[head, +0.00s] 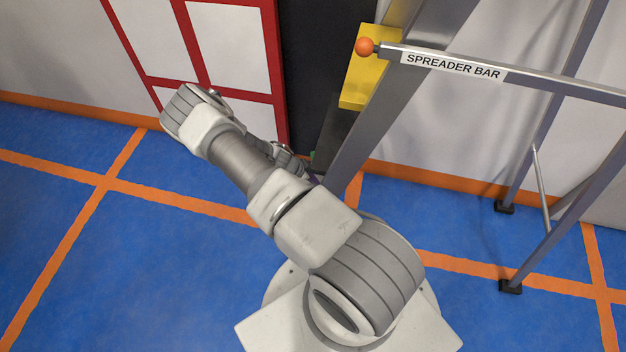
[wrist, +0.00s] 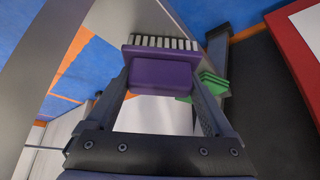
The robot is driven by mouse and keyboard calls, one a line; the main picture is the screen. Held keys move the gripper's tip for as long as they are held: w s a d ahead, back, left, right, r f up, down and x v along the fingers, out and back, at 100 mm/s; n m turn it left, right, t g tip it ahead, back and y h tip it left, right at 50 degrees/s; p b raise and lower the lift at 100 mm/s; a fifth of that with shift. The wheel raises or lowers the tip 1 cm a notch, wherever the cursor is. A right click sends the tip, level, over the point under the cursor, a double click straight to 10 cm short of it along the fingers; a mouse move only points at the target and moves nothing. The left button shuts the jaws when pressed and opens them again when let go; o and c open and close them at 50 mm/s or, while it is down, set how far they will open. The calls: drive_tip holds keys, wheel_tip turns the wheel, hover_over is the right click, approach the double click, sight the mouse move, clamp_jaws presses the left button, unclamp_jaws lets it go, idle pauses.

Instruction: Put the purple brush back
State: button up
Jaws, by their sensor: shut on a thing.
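The purple brush (wrist: 160,72) is held between the two fingers of my gripper (wrist: 160,88) in the wrist view. Its purple block faces the camera, and a row of pale bristles shows along its far edge. The gripper is shut on it. In the head view my gripper (head: 290,160) is mostly hidden behind my own arm, near the foot of the dark panel. Only a small purple patch (head: 313,179) shows there, too small to tell its pose. A green item (wrist: 213,83) with a ridged side shows just right of the brush, partly hidden by the right finger.
A metal frame with a bar labelled SPREADER BAR (head: 455,66) stands at the right, its sloping leg (head: 385,115) close to my gripper. A yellow block (head: 362,72) is behind that leg. A red-framed white panel (head: 235,45) is at the back. The blue floor at left is clear.

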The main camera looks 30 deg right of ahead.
drive_tip(key=o, duration=1)
drive_tip(key=shift+f, duration=0.1)
drive_tip(key=shift+o, duration=0.2)
drive_tip(key=a+r+n+t+y+p, duration=0.15)
drive_tip(key=a+r, duration=0.45)
drive_tip(key=r, duration=0.8)
drive_tip(key=w+a+r+n+y+p, duration=0.1)
drive_tip(key=a+r+n+y, duration=0.3)
drive_tip(key=r, duration=1)
drive_tip(key=a+r+n+t+h+p, duration=0.15)
drive_tip(key=a+r, duration=0.55)
drive_tip(key=r, duration=0.7)
drive_tip(key=s+a+r+n+t+y, duration=0.2)
drive_tip(key=s+r+n, duration=0.9)
drive_tip(key=s+r, duration=0.7)
drive_tip(key=shift+s+a+r+n+t, duration=0.35)
drive_tip(key=shift+a+r+t, duration=0.2)
drive_tip(key=shift+a, duration=0.2)
